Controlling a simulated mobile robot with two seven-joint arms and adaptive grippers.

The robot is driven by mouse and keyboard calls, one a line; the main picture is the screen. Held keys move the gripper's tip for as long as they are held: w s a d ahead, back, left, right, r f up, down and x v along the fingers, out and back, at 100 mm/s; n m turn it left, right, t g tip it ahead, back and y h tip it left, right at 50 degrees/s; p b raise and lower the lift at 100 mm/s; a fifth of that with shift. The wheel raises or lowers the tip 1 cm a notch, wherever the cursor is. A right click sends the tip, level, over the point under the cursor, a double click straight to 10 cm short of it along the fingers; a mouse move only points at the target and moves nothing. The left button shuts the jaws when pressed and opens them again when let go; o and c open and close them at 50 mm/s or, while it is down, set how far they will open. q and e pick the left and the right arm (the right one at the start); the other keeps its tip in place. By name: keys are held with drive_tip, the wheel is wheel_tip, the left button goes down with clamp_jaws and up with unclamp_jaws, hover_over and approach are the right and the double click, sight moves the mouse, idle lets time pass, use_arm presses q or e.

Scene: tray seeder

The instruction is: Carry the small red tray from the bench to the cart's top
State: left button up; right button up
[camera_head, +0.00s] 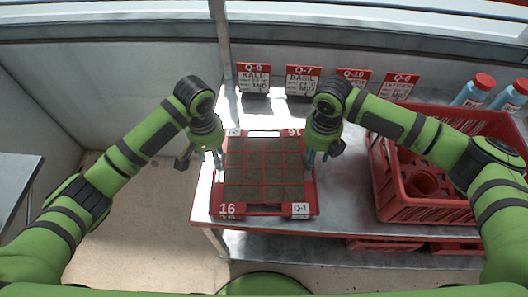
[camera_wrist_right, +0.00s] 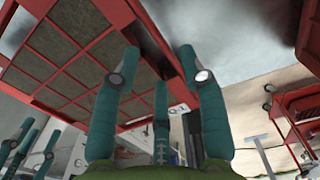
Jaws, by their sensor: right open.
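The small red tray (camera_head: 265,209) lies flat at the left end of the metal bench, with dark soil in its square cells and the number 16 on its rim. It fills the upper left of the right wrist view (camera_wrist_right: 150,35). My left gripper (camera_head: 207,163) is at the tray's left side with its fingers apart. My right gripper (camera_head: 318,158) is open at the tray's right side. In the wrist view its teal fingers are spread close to the tray's edge; contact cannot be told. A grey top (camera_head: 18,180) at the far left may be the cart.
A red crate (camera_head: 410,211) with red pots stands close to the tray's right. Sign cards (camera_head: 303,80) line the bench's back. Blue bottles with red caps (camera_head: 472,92) stand at the far right. Open floor (camera_head: 150,235) lies left of the bench.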

sight(219, 175)
use_arm(q)
drive_tip(key=shift+w, duration=0.1)
use_arm(e)
drive_tip(key=shift+w, duration=0.1)
use_arm(q)
drive_tip(key=shift+s+r, duration=0.2)
drive_tip(key=shift+s, duration=0.25)
use_arm(e)
drive_tip(key=shift+s+r, duration=0.2)
drive_tip(key=shift+s, duration=0.25)
use_arm(q)
drive_tip(key=shift+w+f, duration=0.15)
drive_tip(key=shift+f, duration=3.45)
use_arm(e)
drive_tip(key=shift+w+f, duration=0.1)
drive_tip(key=shift+f, duration=3.5)
use_arm(q)
clamp_jaws()
use_arm(e)
clamp_jaws()
